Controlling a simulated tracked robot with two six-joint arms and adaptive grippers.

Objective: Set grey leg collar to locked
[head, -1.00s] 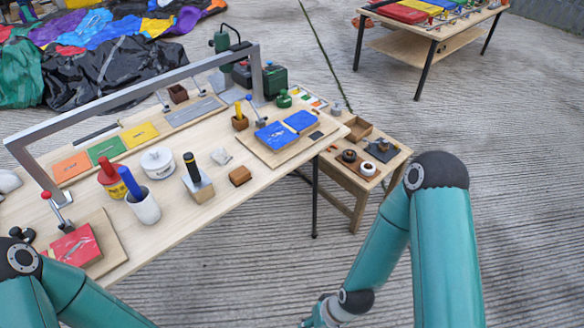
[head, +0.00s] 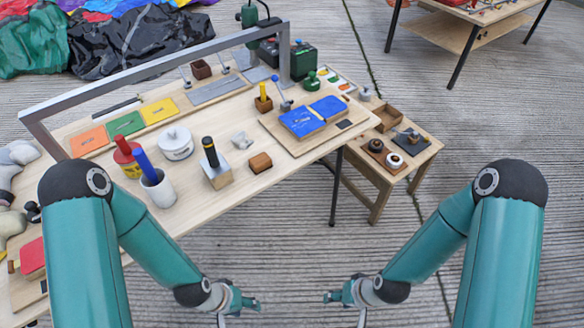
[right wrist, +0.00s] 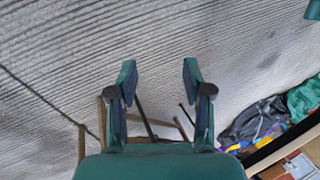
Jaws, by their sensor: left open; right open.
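I cannot pick out a grey leg collar for certain in these views. The workbench leg (head: 337,187) and the legs of the small side table (head: 380,203) are visible, but no collar on them is clear. My left gripper (head: 250,303) is low in front of the workbench, over the floor, empty. My right gripper (head: 330,297) faces it from the right, also over bare floor and empty. In the right wrist view my right gripper (right wrist: 158,78) shows its two fingers wide apart with nothing between them.
The workbench (head: 225,195) carries a blue two-part panel (head: 312,116), a white pot (head: 175,143), a cup (head: 158,187) and a grey overhead frame (head: 150,70).

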